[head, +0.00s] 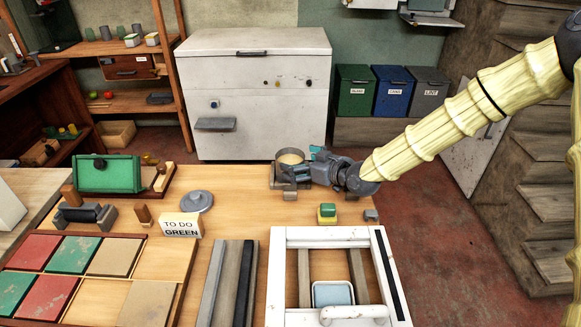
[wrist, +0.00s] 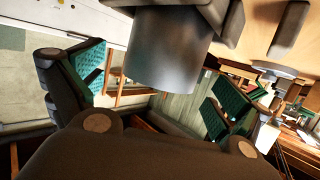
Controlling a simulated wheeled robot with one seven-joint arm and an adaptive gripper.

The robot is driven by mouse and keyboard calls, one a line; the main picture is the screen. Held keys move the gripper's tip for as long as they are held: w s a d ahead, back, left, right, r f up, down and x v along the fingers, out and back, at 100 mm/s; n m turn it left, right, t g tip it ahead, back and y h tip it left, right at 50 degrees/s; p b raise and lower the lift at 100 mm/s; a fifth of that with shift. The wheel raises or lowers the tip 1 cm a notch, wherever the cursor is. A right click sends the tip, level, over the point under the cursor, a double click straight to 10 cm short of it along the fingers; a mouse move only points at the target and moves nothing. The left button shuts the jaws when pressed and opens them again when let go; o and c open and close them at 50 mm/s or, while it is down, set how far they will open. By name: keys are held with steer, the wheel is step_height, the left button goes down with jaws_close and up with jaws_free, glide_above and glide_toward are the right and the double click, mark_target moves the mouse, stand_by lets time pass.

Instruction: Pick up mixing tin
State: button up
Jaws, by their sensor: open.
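The mixing tin (head: 290,157) is a round grey metal tin with a pale inside, at the far edge of the wooden table in the head view. It appears to stand on small grey blocks (head: 290,194). In the wrist view the tin (wrist: 165,55) is a smooth grey cylinder. My gripper (head: 298,174) is open beside the tin, reaching in from the right. In the wrist view its two teal-padded fingers lie left and right of the tin, with a gap visible on the left. Contact on the right side cannot be told.
A grey lid (head: 197,201), a "TO DO GREEN" sign (head: 181,226) and a green box (head: 108,174) stand left. A yellow-green block (head: 327,213) and a white frame (head: 279,270) are nearer. A white chest (head: 255,95) stands behind.

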steer(key=shift+f+x, duration=0.2)
steer(key=shift+x, duration=0.8)
steer(key=shift+f+x, duration=0.2)
steer(key=shift+x, duration=0.8)
steer(key=shift+s, duration=0.15)
steer(key=c, duration=1.8)
steer(key=shift+o, duration=0.2)
steer(key=shift+r, duration=0.1)
